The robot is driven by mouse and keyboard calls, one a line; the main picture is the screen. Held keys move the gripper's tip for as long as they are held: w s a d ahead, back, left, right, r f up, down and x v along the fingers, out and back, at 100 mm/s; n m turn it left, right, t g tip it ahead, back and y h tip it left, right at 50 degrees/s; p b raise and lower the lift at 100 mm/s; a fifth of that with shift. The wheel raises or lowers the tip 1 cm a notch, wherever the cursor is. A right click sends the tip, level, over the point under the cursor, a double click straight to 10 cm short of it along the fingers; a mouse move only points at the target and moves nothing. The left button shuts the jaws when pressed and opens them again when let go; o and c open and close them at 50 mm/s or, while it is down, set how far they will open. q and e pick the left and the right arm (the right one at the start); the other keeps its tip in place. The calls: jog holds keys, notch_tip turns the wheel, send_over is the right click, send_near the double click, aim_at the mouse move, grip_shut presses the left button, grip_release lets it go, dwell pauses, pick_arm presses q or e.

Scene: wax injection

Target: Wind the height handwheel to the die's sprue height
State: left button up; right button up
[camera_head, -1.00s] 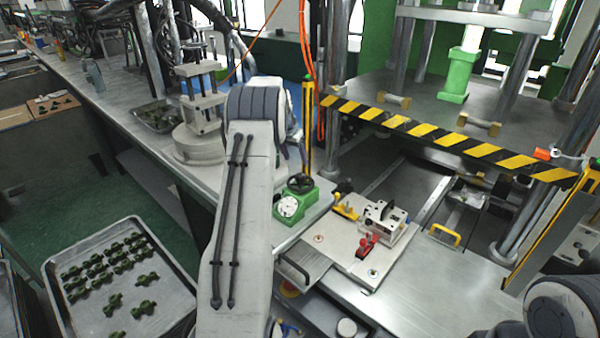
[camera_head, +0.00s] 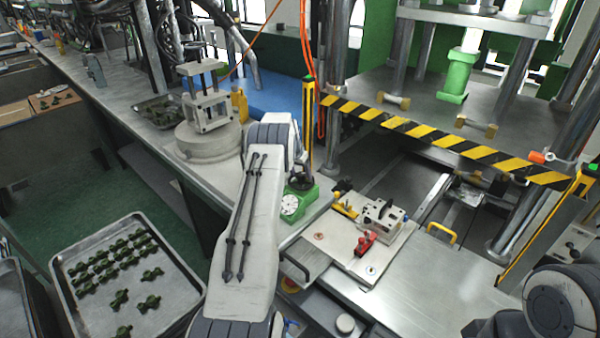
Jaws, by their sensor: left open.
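The green height unit (camera_head: 311,196) stands on the bench edge with a white round dial (camera_head: 289,205) on its front. Its black handwheel (camera_head: 300,183) sits on top and is partly covered. My left arm crosses the middle of the view. My left gripper (camera_head: 299,167) shows only as a small dark part just above the handwheel, mostly hidden behind my wrist; it is open. I cannot tell whether it touches the wheel. The metal die block (camera_head: 385,214) lies on the plate to the right, beside a red clamp (camera_head: 365,243). My right gripper is out of view.
A yellow clamp (camera_head: 345,211) sits between the height unit and die. A striped press table edge (camera_head: 440,139) lies behind. A round-based fixture (camera_head: 207,140) stands left of my arm. A tray of green parts (camera_head: 185,292) is lower left.

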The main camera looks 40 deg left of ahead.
pick_arm(q)
grip_shut()
jog(key=shift+a+f+m+b, duration=0.15)
jog(key=shift+m+b, duration=0.25)
jog(key=shift+b, duration=0.5)
jog(key=m+h+b, duration=0.1)
jog(key=m+b, duration=0.1)
jog(key=shift+f+b, duration=0.1)
jog(key=shift+b, duration=0.2)
jog(key=shift+r+m+h, duration=0.2)
jog(key=shift+m+h, duration=0.2)
jog(key=shift+m, duration=0.4)
jog(key=shift+a+r+m, duration=0.1)
jog(key=shift+r+m, duration=0.05)
jog(key=shift+m, duration=0.65)
jog(key=shift+h, duration=0.3)
jog(key=shift+p, duration=0.35)
grip_release()
